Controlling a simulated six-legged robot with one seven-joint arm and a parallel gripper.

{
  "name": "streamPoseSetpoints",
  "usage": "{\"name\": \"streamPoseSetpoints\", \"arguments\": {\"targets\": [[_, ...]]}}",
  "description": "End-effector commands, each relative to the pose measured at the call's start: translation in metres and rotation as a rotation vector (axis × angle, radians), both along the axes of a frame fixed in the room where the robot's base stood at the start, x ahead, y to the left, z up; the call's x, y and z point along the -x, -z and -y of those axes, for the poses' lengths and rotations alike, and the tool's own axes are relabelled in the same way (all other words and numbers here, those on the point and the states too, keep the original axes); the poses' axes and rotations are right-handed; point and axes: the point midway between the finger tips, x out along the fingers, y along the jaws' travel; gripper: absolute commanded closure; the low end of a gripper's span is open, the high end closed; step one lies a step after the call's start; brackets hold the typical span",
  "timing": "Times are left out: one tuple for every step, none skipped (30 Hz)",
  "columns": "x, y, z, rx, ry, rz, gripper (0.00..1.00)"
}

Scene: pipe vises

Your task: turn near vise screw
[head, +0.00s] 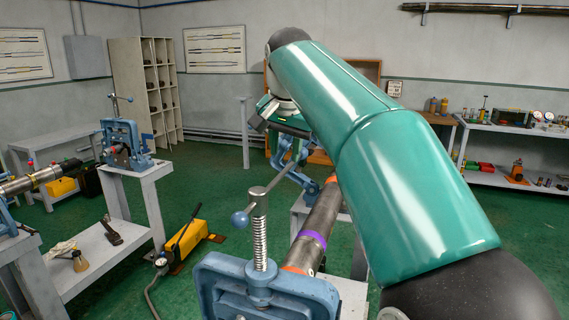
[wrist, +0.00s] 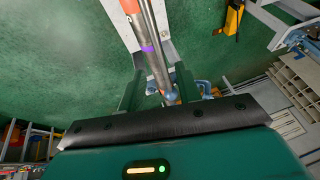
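The nearest blue vise (head: 265,290) stands at the bottom of the head view, cut off by the frame edge. Its upright threaded screw (head: 260,238) carries a slanted bar handle with a blue ball (head: 240,218) at its lower end. A grey pipe (head: 320,220) with a purple band runs from it to a farther blue vise (head: 295,165), partly hidden by my arm. My gripper (head: 282,122) is up near the farther vise, away from the near screw. In the wrist view, the gripper's fingers (wrist: 158,90) are apart and empty; pipe and blue vise parts show beyond them.
At left, another blue vise (head: 122,143) stands on a grey bench, with a second pipe (head: 35,182). A yellow pump (head: 188,238) sits on the green floor. Shelves with tools (head: 520,130) line the right wall.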

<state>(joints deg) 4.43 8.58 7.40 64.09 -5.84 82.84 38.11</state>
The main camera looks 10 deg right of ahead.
Motion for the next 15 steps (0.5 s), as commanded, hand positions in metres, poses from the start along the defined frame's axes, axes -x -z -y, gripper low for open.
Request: {"name": "streamPoseSetpoints", "arguments": {"targets": [[-0.004,0.010,0.001,0.000,0.001,-0.003,0.66],[-0.007,0.015,0.002,0.000,0.001,-0.003,0.66],[-0.010,0.021,0.002,0.000,0.000,-0.003,0.66],[-0.012,0.025,0.003,0.000,0.001,-0.003,0.66],[-0.014,0.029,0.003,0.000,0.001,-0.001,0.66],[-0.016,0.033,0.003,0.000,0.001,-0.003,0.66],[-0.018,0.036,0.004,0.000,0.001,-0.001,0.66],[-0.019,0.038,0.004,0.000,0.001,-0.001,0.66],[-0.020,0.041,0.004,0.000,0.001,0.000,0.66],[-0.021,0.042,0.004,0.000,0.001,0.000,0.66],[-0.021,0.044,0.004,0.000,0.001,0.000,0.66],[-0.022,0.045,0.004,0.000,0.000,0.000,0.66],[-0.022,0.045,0.004,0.000,0.000,0.000,0.66],[-0.022,0.045,0.004,0.000,0.000,0.000,0.66],[-0.022,0.045,0.004,0.001,0.000,0.001,0.66]]}}
